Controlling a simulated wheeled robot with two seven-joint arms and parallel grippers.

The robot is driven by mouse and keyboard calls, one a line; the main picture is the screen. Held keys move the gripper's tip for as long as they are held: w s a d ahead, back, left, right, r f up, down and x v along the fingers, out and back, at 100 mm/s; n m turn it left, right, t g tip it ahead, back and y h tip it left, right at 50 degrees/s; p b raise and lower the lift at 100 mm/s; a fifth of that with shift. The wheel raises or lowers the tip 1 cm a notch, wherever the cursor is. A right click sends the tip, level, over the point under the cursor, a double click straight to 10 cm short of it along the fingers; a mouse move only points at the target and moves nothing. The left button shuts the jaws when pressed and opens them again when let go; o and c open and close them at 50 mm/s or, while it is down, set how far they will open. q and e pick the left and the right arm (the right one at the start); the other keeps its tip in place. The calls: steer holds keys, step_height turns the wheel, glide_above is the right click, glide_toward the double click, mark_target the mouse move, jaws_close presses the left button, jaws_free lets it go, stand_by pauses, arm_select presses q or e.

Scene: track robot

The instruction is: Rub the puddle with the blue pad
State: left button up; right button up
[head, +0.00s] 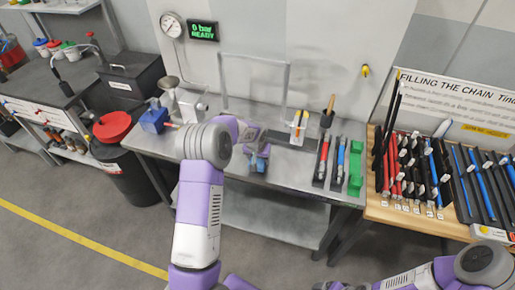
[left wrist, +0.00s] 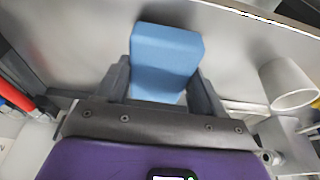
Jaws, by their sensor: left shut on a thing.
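My left gripper (head: 258,160) is over the metal workbench (head: 215,168), near its middle. In the left wrist view its two dark fingers are shut on the blue pad (left wrist: 166,62), one on each side. The pad is a light blue block that sticks out past the fingertips, in front of a grey metal surface. In the head view the pad is small and partly hidden by the gripper. I cannot make out a puddle in either view. My right arm comes in at the lower right, and dark parts at its end (head: 328,286) are cut by the bottom edge.
Behind the gripper stands a metal frame (head: 288,84). A blue vise-like tool (head: 153,121) is at the bench's left end. A wooden table (head: 400,212) with many tools stands further right.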

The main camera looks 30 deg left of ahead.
arm_select(q)
steer(key=shift+w+r+p, duration=0.15)
steer(key=shift+r+p, duration=0.25)
steer(key=shift+r, duration=0.55)
steer(key=shift+r+p, duration=0.85)
steer(key=shift+r, duration=0.8)
